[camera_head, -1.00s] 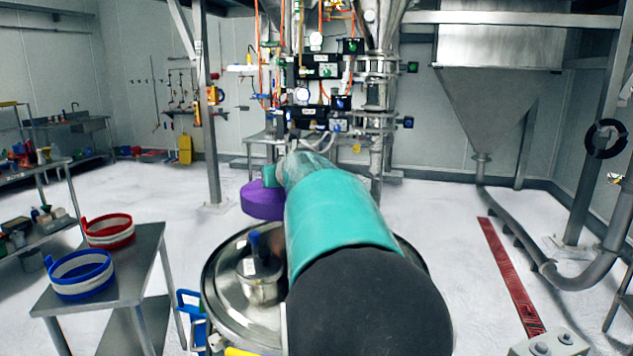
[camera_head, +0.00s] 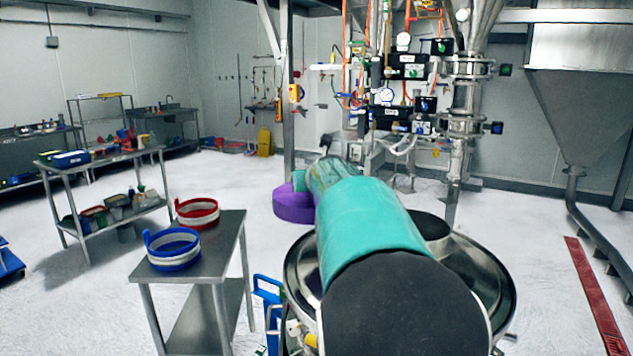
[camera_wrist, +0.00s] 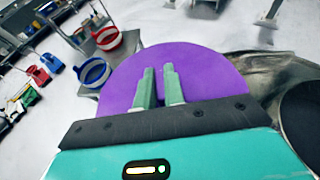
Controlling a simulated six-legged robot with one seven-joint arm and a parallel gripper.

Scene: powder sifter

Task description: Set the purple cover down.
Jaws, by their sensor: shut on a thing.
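The purple cover (camera_head: 293,204) is a round, thick disc. In the head view it shows at the far end of my arm, left of it, above the floor beyond the round steel machine. In the wrist view the purple cover (camera_wrist: 205,66) fills the middle, with both green fingers of my gripper (camera_wrist: 158,75) over it. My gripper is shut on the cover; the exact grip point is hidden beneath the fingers. In the head view my arm hides the fingers.
A small steel table (camera_head: 218,239) stands at the left, carrying a red-and-white ring (camera_head: 197,213) and a blue-and-white ring (camera_head: 173,250). The steel sifter (camera_head: 490,280) lies under my arm. Longer shelved tables stand further left. Floor between is clear.

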